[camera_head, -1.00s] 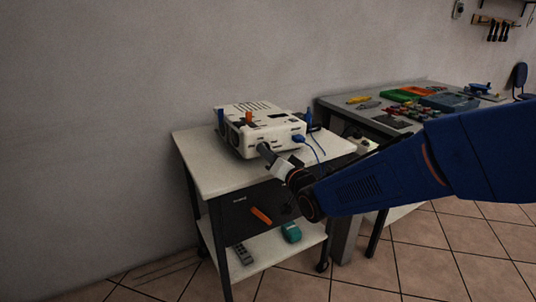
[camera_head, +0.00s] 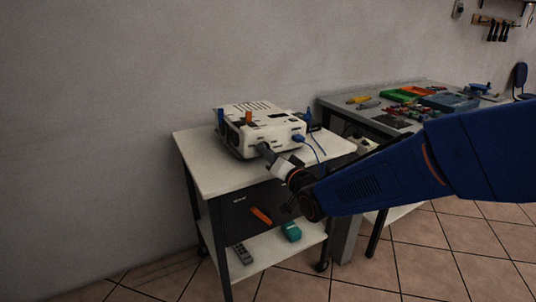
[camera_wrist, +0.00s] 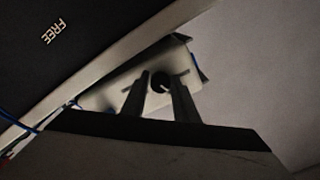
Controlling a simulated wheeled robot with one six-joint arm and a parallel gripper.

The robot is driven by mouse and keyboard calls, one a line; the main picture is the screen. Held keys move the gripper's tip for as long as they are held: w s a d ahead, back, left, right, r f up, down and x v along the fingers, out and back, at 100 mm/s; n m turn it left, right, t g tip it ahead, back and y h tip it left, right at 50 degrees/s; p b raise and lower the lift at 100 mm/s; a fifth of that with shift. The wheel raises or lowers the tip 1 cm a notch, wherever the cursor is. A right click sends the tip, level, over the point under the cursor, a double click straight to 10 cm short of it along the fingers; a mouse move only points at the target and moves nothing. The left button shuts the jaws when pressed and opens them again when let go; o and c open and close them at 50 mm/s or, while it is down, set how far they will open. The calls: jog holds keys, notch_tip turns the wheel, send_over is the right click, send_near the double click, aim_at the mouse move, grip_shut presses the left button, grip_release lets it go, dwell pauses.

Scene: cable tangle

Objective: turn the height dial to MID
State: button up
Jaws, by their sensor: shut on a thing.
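The white projector (camera_head: 262,128) sits on the cart top, its near face toward my arm. My gripper (camera_head: 262,149) reaches that face from the lower right. In the wrist view, a small round black dial (camera_wrist: 160,82) shows on a pale face between the two dark fingers of my gripper (camera_wrist: 160,80). The gripper is shut on this dial. Any pointer or MID mark is too dark and small to read.
The cart top (camera_head: 196,167) has bare room left of the projector. A blue cable (camera_head: 313,146) hangs at its right. The workbench (camera_head: 335,103) stands at the right.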

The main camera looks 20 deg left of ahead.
jog(key=shift+w+d+f, duration=0.15)
jog(key=shift+d+f, duration=0.05)
jog(key=shift+f, duration=0.25)
jog(key=o, duration=1)
jog(key=shift+c, duration=0.2)
jog(key=shift+r, duration=0.2)
jog(key=v, duration=1.7)
jog(key=shift+d, duration=0.2)
